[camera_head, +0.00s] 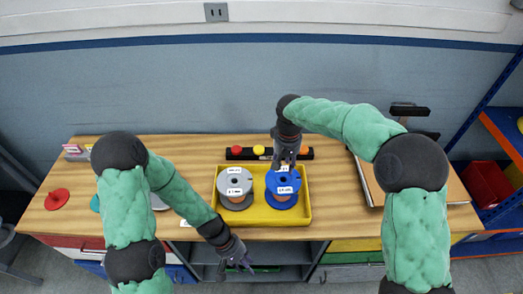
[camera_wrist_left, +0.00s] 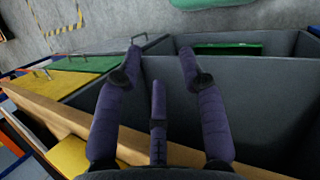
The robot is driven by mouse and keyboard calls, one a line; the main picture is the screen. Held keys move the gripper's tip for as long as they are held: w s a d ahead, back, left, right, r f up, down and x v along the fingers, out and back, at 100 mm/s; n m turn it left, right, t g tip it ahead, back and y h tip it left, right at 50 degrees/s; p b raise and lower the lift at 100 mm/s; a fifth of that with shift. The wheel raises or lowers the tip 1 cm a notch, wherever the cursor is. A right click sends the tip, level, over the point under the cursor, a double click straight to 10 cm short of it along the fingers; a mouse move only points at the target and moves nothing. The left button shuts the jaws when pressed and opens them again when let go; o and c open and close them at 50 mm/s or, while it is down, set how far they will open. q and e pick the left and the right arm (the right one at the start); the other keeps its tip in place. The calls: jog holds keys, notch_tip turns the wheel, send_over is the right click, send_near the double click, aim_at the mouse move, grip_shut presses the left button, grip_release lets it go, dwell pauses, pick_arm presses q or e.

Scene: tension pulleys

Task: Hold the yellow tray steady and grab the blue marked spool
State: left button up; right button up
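The yellow tray (camera_head: 260,217) sits on the wooden table near its front edge. The blue spool (camera_head: 273,181), with copper-coloured winding and white labels, stands upright in the tray's right half. A grey spool (camera_head: 226,183) stands in the left half. My right gripper (camera_head: 285,163) points down at the back of the blue spool's top; its fingertips are too small to judge, and contact is unclear. My left gripper (camera_head: 238,265) is in front of the table edge, below and left of the tray, touching nothing visible. In the left wrist view its fingers (camera_wrist_left: 160,65) are spread and empty.
A dark holder with coloured knobs (camera_head: 258,151) stands behind the tray. A red cone-like piece (camera_head: 57,198) lies at the far left. A board (camera_head: 372,183) is at the right.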

pick_arm(q)
jog(key=w+d+r+m+g+h, duration=0.1)
jog(key=w+d+r+h, duration=0.1)
jog(key=w+d+r, duration=0.3)
jog(key=d+r+g+h, duration=0.1)
jog(key=d+r, duration=0.1)
jog(key=r, duration=0.5)
jog(key=w+d+r+m+g+h, duration=0.1)
jog(key=w+d+r+h, duration=0.15)
jog(key=d+r, duration=0.2)
jog(key=w+a+m+t+y, duration=0.1)
jog(key=w+m+y, duration=0.1)
jog(key=w, duration=0.4)
jog(key=w+a+r+m+t+y, duration=0.1)
jog(key=w+a+m+y, duration=0.1)
jog(key=w+m, duration=0.2)
jog(key=w+a+r+m+t+y, duration=0.1)
jog(key=w+m, duration=0.3)
jog(key=w, duration=0.6)
jog(key=shift+a+y, duration=0.75)
jog(key=shift+y, duration=0.1)
jog(key=m+t+y, duration=0.3)
jog(key=m+y, duration=0.1)
jog(key=m, duration=0.5)
send_over(261, 173)
jog(key=shift+a+f, duration=0.1)
jog(key=shift+f, duration=0.35)
notch_tip(261, 173, down, 10)
jog(key=shift+f, duration=0.15)
